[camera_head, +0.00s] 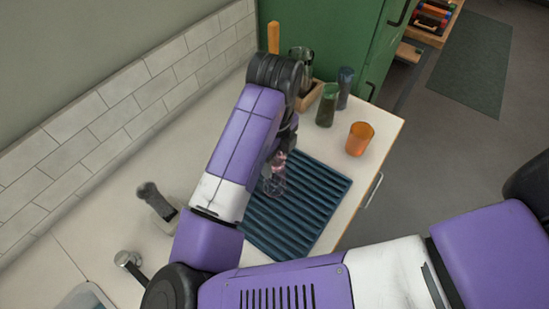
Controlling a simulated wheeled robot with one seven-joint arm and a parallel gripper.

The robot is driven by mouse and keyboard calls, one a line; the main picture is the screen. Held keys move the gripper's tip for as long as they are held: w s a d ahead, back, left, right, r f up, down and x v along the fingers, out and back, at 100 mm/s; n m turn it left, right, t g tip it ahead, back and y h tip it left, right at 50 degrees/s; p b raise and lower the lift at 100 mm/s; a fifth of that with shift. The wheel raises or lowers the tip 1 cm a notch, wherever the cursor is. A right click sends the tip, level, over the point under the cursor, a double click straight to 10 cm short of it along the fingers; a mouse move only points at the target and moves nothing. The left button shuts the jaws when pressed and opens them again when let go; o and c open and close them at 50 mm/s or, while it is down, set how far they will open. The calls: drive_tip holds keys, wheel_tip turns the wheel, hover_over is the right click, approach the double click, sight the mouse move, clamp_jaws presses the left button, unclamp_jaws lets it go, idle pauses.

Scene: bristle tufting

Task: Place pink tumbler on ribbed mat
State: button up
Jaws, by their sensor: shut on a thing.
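The pink tumbler (274,184) is a see-through glass with a pinkish tint, seen just right of my forearm. The dark blue ribbed mat (312,198) lies on the counter beneath and around it. My gripper (280,158) is mostly hidden behind my purple arm and is shut on the tumbler near its upper part. The tumbler shows over the upper left part of the mat. I cannot tell whether its base touches the mat.
A tap (128,260) is at lower left. The mat's right side is clear.

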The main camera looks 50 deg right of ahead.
drive_tip(key=o, duration=1.5)
drive_tip(key=shift+f, duration=0.1)
wheel_tip(320, 180, up, 12)
drive_tip(key=shift+r, duration=0.15)
